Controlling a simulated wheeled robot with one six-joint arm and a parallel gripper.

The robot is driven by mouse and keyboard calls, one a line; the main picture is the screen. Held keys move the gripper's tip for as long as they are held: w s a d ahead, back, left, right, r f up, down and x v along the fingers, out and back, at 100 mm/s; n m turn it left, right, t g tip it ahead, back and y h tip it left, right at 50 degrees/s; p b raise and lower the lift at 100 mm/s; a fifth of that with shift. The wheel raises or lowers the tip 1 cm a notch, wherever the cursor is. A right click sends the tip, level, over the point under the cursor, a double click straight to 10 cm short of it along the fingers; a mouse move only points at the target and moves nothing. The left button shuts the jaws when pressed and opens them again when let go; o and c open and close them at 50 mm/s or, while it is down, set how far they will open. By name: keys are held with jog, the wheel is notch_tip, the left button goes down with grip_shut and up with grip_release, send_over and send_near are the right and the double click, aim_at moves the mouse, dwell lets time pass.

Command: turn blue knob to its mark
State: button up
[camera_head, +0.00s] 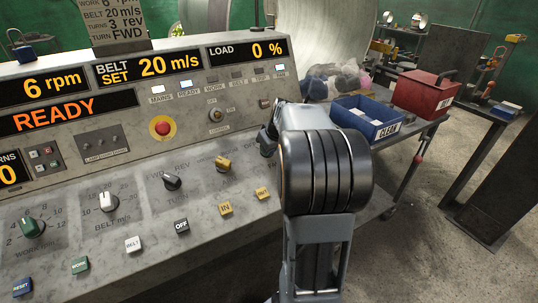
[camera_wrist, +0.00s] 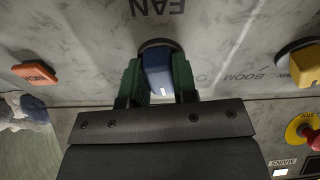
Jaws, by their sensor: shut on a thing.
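The blue knob (camera_wrist: 158,70) shows in the wrist view, on a scuffed grey panel below the upside-down label FAN. My gripper (camera_wrist: 157,82) has its two dark green fingers on either side of the knob, closed on it. The knob's base is partly hidden by the fingers, and I cannot make out its mark clearly. In the head view my arm covers the place where my gripper works, and the blue knob is hidden there.
In the wrist view an orange button (camera_wrist: 35,73) is left of the knob, a yellow knob (camera_wrist: 306,65) right, and a red stop button (camera_wrist: 305,130) lower right. The head view shows the console's READY display (camera_head: 55,114), a blue bin (camera_head: 366,130) and a red bin (camera_head: 420,95).

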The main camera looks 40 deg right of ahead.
jog(key=n+b, duration=0.3)
jog(key=n, duration=0.3)
jog(key=shift+d+y, duration=0.1)
jog(key=shift+y, duration=0.3)
jog(key=shift+n, duration=0.4)
jog(key=o, duration=0.9)
jog(key=p+v, duration=0.1)
jog(key=v, duration=0.6)
jog(key=p+v, duration=0.1)
jog(key=v, duration=0.5)
jog(key=shift+r, duration=0.45)
